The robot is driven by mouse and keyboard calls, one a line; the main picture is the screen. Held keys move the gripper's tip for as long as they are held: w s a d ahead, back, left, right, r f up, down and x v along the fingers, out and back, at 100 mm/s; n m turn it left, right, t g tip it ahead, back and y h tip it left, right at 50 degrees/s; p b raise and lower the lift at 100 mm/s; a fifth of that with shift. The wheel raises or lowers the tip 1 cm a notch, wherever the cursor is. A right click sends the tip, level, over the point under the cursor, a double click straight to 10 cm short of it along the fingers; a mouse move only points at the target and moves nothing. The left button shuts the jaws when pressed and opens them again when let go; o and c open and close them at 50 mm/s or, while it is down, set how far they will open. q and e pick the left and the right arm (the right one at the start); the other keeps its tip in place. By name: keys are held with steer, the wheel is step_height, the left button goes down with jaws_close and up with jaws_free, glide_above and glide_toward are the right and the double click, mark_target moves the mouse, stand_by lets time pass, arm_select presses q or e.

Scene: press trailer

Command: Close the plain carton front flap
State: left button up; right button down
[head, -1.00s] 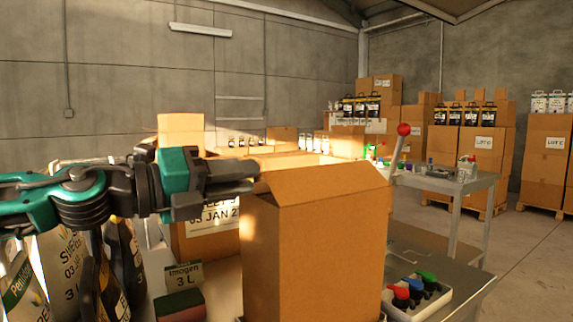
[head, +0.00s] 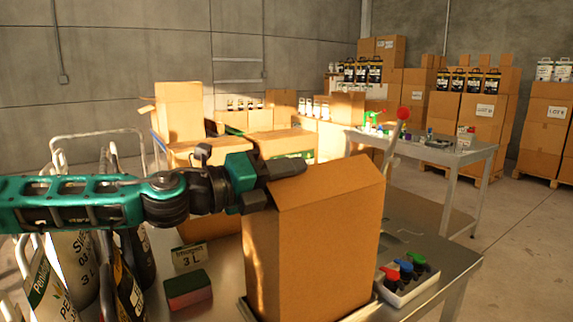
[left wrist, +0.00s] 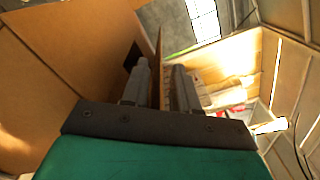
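The plain carton (head: 315,250) stands upright on the metal table, its blank brown front facing me. A flap (head: 335,185) slants up and back from its front top edge, so the top is not flat. My left gripper (head: 288,170) reaches in from the left at the carton's upper left corner, overlapping the flap's left end. In the left wrist view, the two fingers (left wrist: 162,85) stand a narrow gap apart, with a thin brown cardboard edge (left wrist: 159,45) seen at the gap. Whether they touch it is unclear. My right gripper is out of view.
Pouches (head: 60,275) and bottles crowd the far left. Other cartons (head: 180,112) stand behind.

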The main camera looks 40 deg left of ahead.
arm_select(q)
jaws_close()
stand_by(0.3)
